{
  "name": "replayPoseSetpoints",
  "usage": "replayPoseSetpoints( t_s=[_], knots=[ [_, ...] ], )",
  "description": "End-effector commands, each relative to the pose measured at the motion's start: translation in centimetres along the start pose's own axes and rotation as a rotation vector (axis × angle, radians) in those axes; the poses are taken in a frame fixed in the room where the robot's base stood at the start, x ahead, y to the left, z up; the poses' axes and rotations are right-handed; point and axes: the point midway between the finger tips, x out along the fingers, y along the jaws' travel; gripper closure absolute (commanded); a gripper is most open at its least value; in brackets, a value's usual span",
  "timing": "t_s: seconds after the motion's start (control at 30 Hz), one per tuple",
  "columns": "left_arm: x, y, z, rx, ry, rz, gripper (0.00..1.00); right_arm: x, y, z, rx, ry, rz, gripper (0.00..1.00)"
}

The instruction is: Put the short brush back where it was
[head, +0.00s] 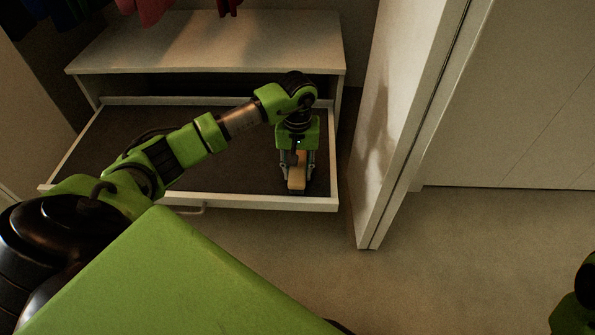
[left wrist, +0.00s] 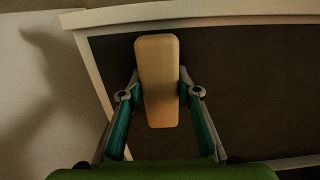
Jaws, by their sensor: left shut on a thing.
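The short brush shows as a light wooden block (head: 296,178) at the right front corner of the open drawer (head: 230,196). It also shows in the left wrist view (left wrist: 158,80), upright in the picture between the fingers. My left gripper (head: 297,172) points down into the drawer and is shut on the brush, one finger on each side. The brush's underside is hidden, so I cannot tell whether it touches the dark drawer floor (head: 215,150). My right gripper is not in view; only a bit of my right arm shows at the lower right edge.
The white cabinet top (head: 210,42) stands above and behind the drawer. A white door panel (head: 405,110) stands close to the drawer's right side. Clothes (head: 150,8) hang at the top left. The rest of the drawer floor looks empty. Carpet (head: 470,250) is clear at the right.

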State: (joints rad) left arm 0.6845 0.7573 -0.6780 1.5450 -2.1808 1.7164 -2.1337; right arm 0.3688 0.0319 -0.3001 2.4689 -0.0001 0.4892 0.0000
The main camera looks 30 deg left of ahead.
Motion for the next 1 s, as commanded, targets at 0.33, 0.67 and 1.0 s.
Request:
replayPoseSetpoints(
  t_s=[0.33, 0.67, 1.0],
  knots=[
    [0.2, 0.0, 0.0, 0.000, 0.001, 0.000, 0.53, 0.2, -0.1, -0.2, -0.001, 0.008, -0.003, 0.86],
    [0.1, 0.0, 0.0, 0.000, 0.000, 0.001, 0.53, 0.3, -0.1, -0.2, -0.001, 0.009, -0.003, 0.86],
    [-5.4, 0.0, -0.2, 0.000, 0.006, 0.001, 0.53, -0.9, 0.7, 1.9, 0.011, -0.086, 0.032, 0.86]
  ],
)
